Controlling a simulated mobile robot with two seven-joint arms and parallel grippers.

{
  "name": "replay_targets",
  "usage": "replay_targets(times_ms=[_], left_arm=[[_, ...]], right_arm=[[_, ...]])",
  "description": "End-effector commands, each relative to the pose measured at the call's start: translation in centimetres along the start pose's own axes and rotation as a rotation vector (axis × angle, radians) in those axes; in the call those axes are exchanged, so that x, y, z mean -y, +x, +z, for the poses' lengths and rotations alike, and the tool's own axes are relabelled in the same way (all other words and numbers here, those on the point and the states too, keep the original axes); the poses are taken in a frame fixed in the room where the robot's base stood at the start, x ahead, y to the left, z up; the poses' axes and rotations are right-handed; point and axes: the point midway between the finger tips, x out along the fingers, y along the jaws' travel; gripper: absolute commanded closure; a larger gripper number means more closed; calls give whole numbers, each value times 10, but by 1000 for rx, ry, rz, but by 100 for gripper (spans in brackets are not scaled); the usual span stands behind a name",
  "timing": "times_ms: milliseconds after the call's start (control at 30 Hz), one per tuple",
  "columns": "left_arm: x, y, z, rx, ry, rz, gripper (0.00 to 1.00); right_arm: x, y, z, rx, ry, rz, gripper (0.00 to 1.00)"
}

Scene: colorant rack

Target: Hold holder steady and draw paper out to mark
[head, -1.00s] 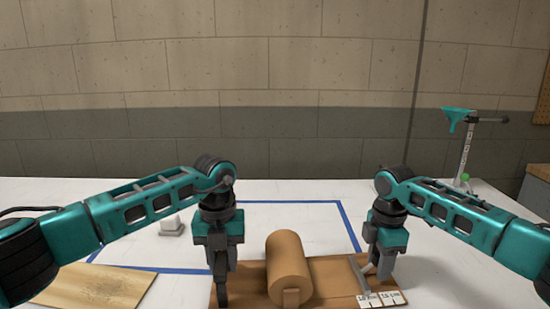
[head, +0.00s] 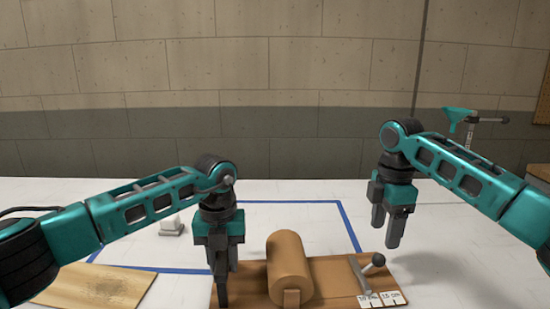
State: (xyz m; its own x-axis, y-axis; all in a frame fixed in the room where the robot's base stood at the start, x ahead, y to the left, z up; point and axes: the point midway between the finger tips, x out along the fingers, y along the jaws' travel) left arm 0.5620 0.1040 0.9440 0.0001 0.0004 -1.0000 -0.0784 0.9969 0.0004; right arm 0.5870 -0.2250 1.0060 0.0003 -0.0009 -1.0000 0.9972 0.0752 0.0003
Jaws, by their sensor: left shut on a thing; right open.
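The holder is a brown wooden base (head: 245,289) at the front centre of the table. A roll of brown paper (head: 290,265) lies across it. A grey bar (head: 359,274) with a dark round knob (head: 378,259) stands at its right part. White mark labels (head: 382,299) reading about 10 cm and 15 cm sit at the right front edge. My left gripper (head: 221,293) points down, shut on the base's left end; its fingertips are partly hidden. My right gripper (head: 384,232) is open and empty, above and behind the knob. I cannot clearly tell where the paper's free end lies.
A light wooden board (head: 95,288) lies at the front left. A small grey-white object (head: 172,225) stands behind my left arm. Blue tape (head: 345,215) outlines an area on the white table. A stand with a teal funnel (head: 460,118) is at the back right.

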Motion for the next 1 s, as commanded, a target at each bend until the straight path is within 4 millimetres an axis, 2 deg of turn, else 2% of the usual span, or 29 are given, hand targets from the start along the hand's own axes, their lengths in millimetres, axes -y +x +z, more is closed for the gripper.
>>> replay_targets(times_ms=[100,200,500,533,833,1000], left_arm=[[1,0,0,0,3,-2,100],[1,0,0,0,3,-2,100],[1,0,0,0,3,-2,100],[1,0,0,0,3,-2,67],[1,0,0,0,2,-1,38],[0,0,0,0,1,-1,38]], right_arm=[[0,-17,0,0,0,1,37],[0,-24,0,1,0,1,37],[0,-27,0,1,0,-1,37],[0,-27,0,1,0,-1,37],[0,-27,0,1,0,-1,37],[0,-27,0,1,0,-1,37]])
